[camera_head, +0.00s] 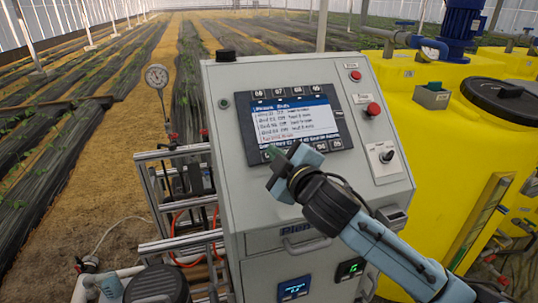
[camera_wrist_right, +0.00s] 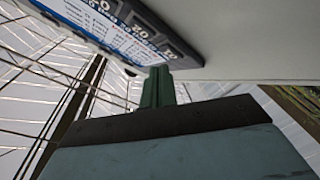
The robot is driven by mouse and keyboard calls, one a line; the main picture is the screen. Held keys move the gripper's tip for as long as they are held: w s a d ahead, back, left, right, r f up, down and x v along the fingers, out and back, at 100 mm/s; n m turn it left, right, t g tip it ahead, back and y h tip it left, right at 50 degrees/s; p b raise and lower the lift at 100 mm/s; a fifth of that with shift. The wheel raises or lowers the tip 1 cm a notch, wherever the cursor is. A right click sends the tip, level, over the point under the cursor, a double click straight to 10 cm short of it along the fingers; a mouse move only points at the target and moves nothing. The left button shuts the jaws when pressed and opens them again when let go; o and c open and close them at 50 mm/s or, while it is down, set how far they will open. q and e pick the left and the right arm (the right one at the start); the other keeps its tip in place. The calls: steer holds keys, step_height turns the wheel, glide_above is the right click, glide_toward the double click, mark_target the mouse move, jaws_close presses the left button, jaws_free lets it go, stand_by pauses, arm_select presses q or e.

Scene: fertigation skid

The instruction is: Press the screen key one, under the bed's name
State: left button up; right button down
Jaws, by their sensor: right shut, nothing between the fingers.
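The screen (camera_head: 296,120) is set in the sloping face of a grey control cabinet. It shows a list of bed rows under a dark title bar, with small text I cannot read surely. Dark numbered keys line its top and bottom edges. My right gripper (camera_head: 273,152) is shut and empty, its green fingertips at the left part of the screen's bottom edge, covering keys there. In the right wrist view the fingers (camera_wrist_right: 158,88) reach up to the screen frame (camera_wrist_right: 165,35) beside its end key. I cannot tell whether they touch. My left gripper's fingers do not show.
A red button (camera_head: 373,109) and a rotary switch (camera_head: 386,154) sit right of the screen. A gauge (camera_head: 157,77) and metal framing stand left of the cabinet. Yellow tanks (camera_head: 449,140) fill the right.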

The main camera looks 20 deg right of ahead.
steer(key=shift+w+f, duration=0.3)
steer(key=shift+w+f, duration=0.2)
steer(key=shift+f, duration=0.1)
stand_by(0.7)
stand_by(0.4)
steer(key=shift+s+r+p, duration=0.5)
steer(key=shift+r+p, duration=0.1)
steer(key=shift+s+r+p, duration=0.2)
steer(key=shift+r+p, duration=0.1)
steer(key=shift+p, duration=0.15)
steer(key=s+r+p, duration=0.3)
steer(key=shift+d, duration=0.1)
